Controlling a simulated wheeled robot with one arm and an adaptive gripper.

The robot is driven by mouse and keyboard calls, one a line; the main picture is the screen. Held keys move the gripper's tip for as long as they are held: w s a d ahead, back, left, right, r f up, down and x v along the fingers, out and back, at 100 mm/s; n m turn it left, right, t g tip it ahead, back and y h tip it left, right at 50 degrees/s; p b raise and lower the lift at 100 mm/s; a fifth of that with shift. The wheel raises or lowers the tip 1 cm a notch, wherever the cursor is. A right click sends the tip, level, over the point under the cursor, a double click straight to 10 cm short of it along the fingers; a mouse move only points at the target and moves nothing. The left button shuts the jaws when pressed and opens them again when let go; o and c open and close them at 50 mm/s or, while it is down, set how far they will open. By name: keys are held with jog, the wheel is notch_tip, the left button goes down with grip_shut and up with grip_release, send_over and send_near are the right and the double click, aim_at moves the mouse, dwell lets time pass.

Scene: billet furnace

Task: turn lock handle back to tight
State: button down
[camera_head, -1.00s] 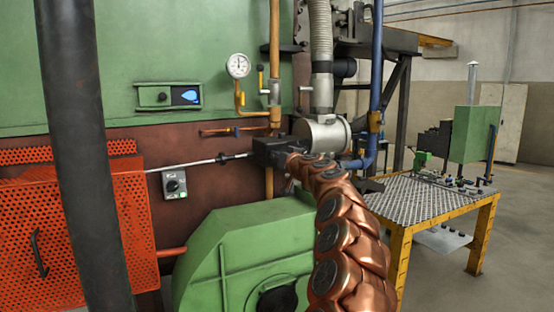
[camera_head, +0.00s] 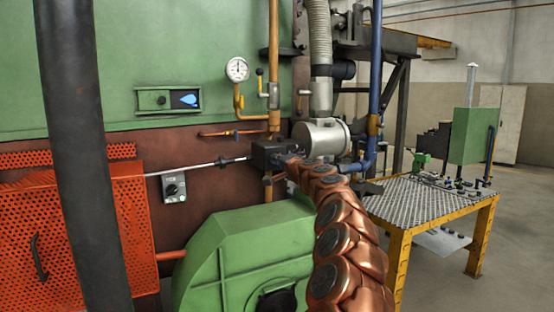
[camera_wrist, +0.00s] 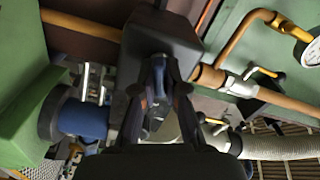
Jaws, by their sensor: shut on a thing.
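A dark grey actuator box (camera_head: 272,153) sits at the end of a thin metal rod, in front of the brown furnace wall. It fills the upper middle of the wrist view (camera_wrist: 160,35). A small blue handle (camera_wrist: 158,66) shows in front of this box between my fingers. My gripper (camera_wrist: 158,90) is shut on the blue handle, one dark finger on each side. In the head view my copper arm reaches up to the box's lower right, where the handle and fingertips are too small and covered to make out. The handle's exact angle is not clear.
A green blower housing (camera_head: 240,255) stands below the box. A silver cylinder (camera_head: 322,138) and a blue pipe (camera_head: 376,85) are close on the right. A pressure gauge (camera_head: 237,69) is above. A yellow-framed table (camera_head: 440,205) stands further right.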

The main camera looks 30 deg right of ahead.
jog(key=shift+m+p, duration=0.8)
jog(key=shift+m, duration=1.4)
jog(key=c, duration=1.2)
grip_release()
jog(key=s+a, duration=0.1)
jog(key=s, duration=1.1)
